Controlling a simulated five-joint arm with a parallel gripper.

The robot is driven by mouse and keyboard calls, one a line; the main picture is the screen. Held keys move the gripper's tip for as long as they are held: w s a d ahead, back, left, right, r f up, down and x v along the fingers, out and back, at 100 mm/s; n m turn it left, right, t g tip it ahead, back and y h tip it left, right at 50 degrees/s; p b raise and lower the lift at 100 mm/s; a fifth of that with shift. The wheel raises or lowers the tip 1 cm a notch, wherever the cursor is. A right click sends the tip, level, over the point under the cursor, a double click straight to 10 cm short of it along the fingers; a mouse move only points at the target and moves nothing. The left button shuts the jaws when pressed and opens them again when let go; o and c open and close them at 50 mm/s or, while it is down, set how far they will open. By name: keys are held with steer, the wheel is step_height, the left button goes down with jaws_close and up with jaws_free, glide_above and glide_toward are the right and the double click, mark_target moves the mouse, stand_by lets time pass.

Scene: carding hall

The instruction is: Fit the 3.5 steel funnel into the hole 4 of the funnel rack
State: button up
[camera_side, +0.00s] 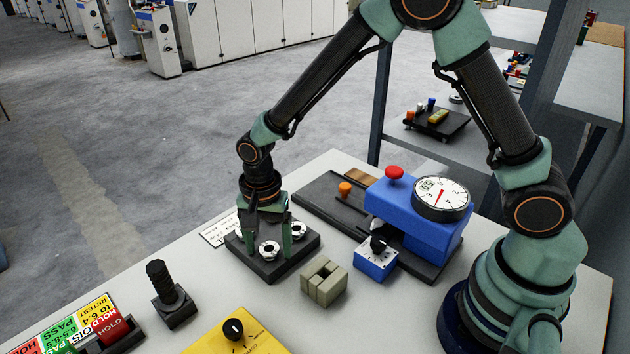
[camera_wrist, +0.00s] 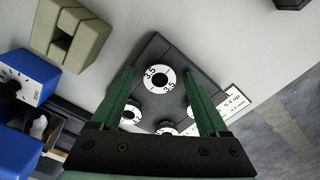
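The funnel rack (camera_side: 272,271) is a dark square block on the table. It also shows in the wrist view (camera_wrist: 152,50). A white-and-steel funnel (camera_side: 268,250) marked 3.5 is at the rack corner nearest the side camera; in the wrist view (camera_wrist: 160,80) its dark centre opening shows. My gripper (camera_side: 269,246) points down over this corner, its green fingers on either side of the funnel. In the wrist view (camera_wrist: 159,75) gaps show between funnel and fingers, so it is open. Other funnels (camera_side: 297,230) sit on the rack, partly hidden by my gripper. Hole numbers are not readable.
A grey slotted block (camera_side: 323,284) and a blue knob box (camera_side: 376,262) stand right of the rack, before a blue gauge device (camera_side: 415,222). A white label card (camera_side: 219,229) lies behind. A black handle (camera_side: 168,295) and yellow dial box (camera_side: 235,340) are in front.

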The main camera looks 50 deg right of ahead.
mark_target(269, 249)
step_height(269, 249, up, 12)
steer(key=s+d+r+n+t, duration=0.2)
steer(key=s+d+r+n, duration=0.2)
steer(key=d, duration=0.3)
steer(key=s+d+r+n+t, duration=0.3)
steer(key=s+d+r+n, duration=0.2)
steer(key=s+d+n, duration=0.1)
steer(key=shift+s+d+r+n+t, duration=0.2)
steer(key=shift+d+n+t, duration=0.1)
steer(key=shift+d+n, duration=0.4)
